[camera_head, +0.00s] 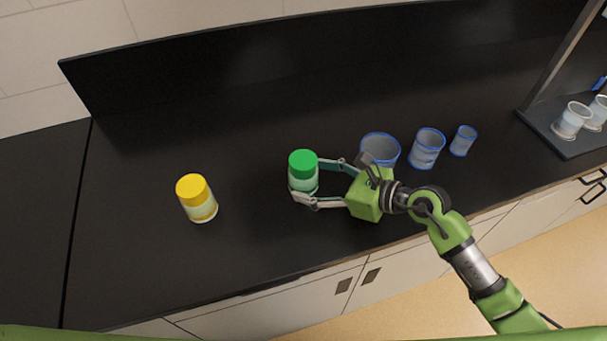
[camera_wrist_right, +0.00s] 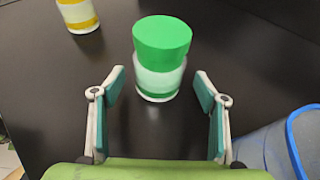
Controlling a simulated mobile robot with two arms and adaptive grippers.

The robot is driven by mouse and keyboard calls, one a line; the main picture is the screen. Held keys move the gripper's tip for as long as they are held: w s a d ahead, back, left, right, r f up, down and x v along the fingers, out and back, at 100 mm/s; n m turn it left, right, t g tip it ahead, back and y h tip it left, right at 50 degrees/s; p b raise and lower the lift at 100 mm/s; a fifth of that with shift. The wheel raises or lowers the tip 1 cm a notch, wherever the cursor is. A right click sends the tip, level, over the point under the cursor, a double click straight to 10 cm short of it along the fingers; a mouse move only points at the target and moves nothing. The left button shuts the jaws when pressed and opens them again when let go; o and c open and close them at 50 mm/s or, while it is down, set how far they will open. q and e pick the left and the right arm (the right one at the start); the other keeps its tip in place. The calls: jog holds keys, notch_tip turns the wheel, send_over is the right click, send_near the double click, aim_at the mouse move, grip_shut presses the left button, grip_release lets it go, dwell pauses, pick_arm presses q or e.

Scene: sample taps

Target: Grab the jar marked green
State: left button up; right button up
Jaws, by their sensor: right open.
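The jar marked green (camera_head: 304,178) stands upright on the black counter, with a green lid and a green band near its base. In the right wrist view the green jar (camera_wrist_right: 161,62) is just beyond the fingertips, centred between them. My right gripper (camera_head: 308,184) is open, with its fingers pointing left on either side of the jar in the head view. In the right wrist view its two fingers (camera_wrist_right: 158,88) are apart with nothing gripped. I cannot tell whether either finger touches the jar. My left gripper is not in view.
A jar with a yellow lid (camera_head: 197,199) stands to the left. Blue-rimmed cups (camera_head: 427,149) stand right of the gripper, the nearest one (camera_wrist_right: 285,143) close beside it. A dark rack (camera_head: 570,143) with white cups is at the far right. The counter between the jars is clear.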

aim_at(303, 177)
jog(key=shift+p+x, duration=0.35)
jog(key=shift+x, duration=1.45)
jog(key=shift+s+r, duration=0.1)
jog(key=c, duration=1.3)
jog(key=shift+c, duration=0.2)
jog(key=shift+r, duration=0.15)
